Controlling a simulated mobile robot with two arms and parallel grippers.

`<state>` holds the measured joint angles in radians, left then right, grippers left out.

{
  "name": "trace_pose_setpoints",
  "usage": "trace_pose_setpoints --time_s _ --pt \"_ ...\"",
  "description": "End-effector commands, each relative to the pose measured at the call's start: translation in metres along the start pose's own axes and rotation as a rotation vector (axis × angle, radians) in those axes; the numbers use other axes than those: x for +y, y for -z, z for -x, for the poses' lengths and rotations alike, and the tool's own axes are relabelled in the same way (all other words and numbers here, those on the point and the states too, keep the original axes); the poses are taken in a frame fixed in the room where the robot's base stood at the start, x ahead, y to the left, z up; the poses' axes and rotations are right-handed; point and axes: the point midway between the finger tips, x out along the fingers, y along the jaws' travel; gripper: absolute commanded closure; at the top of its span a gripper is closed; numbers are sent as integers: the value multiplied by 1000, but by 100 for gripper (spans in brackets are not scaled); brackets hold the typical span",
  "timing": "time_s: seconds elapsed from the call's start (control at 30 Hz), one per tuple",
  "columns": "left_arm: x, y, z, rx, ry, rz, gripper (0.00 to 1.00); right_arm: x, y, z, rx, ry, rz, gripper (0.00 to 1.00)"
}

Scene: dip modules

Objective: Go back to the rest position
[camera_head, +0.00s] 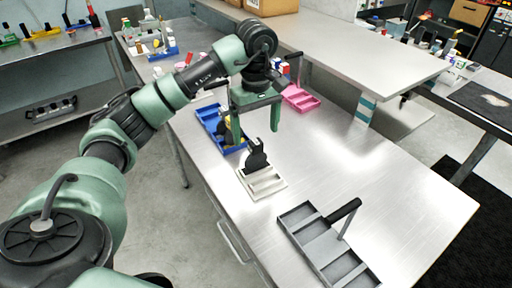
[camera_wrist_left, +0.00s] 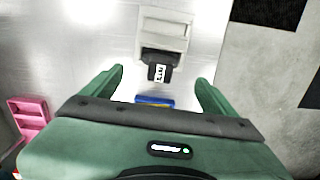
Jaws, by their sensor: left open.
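My left gripper (camera_head: 256,125) hangs over the metal table (camera_head: 390,180), above the row of trays. Its two green fingers are spread apart with nothing between them, as the left wrist view (camera_wrist_left: 160,85) also shows. Below it stands a white tray (camera_head: 266,185) with a black object (camera_head: 257,155) at its back end; the tray also shows in the left wrist view (camera_wrist_left: 164,30). A blue tray (camera_head: 212,116) is partly hidden behind the gripper. My right gripper is in neither view.
A pink tray (camera_head: 302,99) lies behind the gripper. A grey divided tray with a black handle (camera_head: 344,210) lies near the front edge. The table's right part is clear. A raised shelf (camera_head: 350,50) runs along the back, and side benches hold several bottles and tools.

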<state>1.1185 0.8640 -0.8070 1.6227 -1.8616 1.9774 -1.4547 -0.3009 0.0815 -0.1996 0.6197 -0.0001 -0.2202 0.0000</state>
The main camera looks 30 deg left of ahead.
Motion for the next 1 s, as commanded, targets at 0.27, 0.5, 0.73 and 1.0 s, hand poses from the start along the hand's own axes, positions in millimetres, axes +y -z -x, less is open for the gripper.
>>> trace_pose_setpoints --time_s 0.27,0.5,0.73,1.0 --pt "0 0 19 0 1 1 12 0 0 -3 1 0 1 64" --pt "0 0 19 0 1 1 12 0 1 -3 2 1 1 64" --pt "0 0 19 0 1 1 12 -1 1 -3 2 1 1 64" --pt "0 0 61 0 0 1 12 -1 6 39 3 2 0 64"
